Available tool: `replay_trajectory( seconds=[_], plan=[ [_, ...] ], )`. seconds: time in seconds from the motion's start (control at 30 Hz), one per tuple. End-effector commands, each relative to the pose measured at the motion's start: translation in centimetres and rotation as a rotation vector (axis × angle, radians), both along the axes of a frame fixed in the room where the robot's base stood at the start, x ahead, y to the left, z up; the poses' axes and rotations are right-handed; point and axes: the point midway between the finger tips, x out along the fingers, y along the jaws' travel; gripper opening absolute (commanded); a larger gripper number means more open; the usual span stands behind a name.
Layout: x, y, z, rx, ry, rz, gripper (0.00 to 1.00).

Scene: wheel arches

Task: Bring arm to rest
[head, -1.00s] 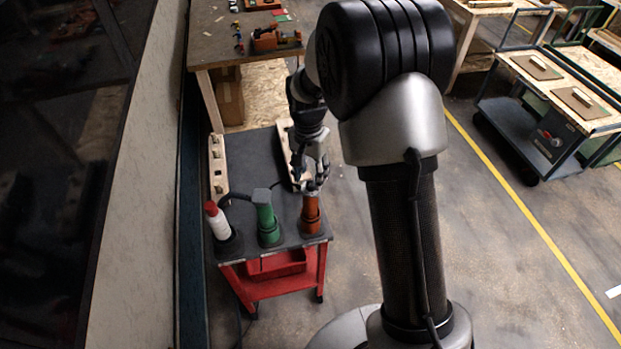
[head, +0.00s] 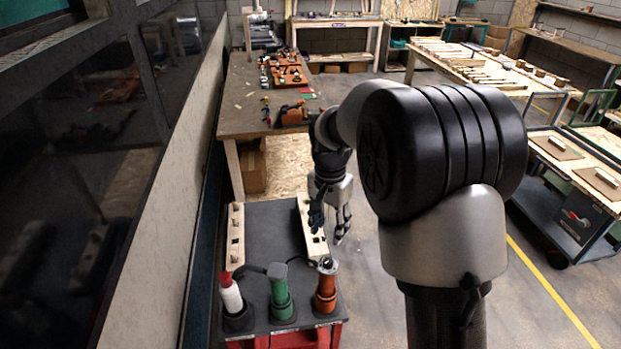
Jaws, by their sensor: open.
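The orange tool stands upright in a holder at the cart's front right corner. My arm comes in from the right and hides part of the floor.
A green tool (head: 280,291) and a white bottle with a red cap (head: 231,295) stand beside the orange one. Wooden blocks (head: 236,237) line the cart's sides. A workbench (head: 237,115) stands behind; a trolley (head: 572,178) is at right. A wall runs along the left.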

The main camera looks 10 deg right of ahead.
Motion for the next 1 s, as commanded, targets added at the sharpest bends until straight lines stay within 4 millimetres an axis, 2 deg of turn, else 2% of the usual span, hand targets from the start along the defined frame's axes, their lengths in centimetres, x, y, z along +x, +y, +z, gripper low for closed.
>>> replay_trajectory(
  seconds=[0.13, 0.27, 0.4, 0.6, 0.77, 0.9, 1.0],
  plan=[
    [-0.3, 0.0, 0.6, 0.000, -0.008, 0.010, 0.42],
    [-2.2, -0.1, 3.1, 0.002, -0.045, 0.069, 0.42],
    [-6.4, -0.2, 7.0, -0.001, -0.112, 0.187, 0.42],
    [-13.6, -0.3, 10.6, -0.023, -0.208, 0.374, 0.42],
    [-19.5, -0.3, 11.5, -0.055, -0.286, 0.520, 0.42],
    [-24.0, -0.4, 10.9, -0.088, -0.342, 0.636, 0.42],
    [-26.1, -0.4, 10.1, -0.110, -0.372, 0.697, 0.42]
  ],
)
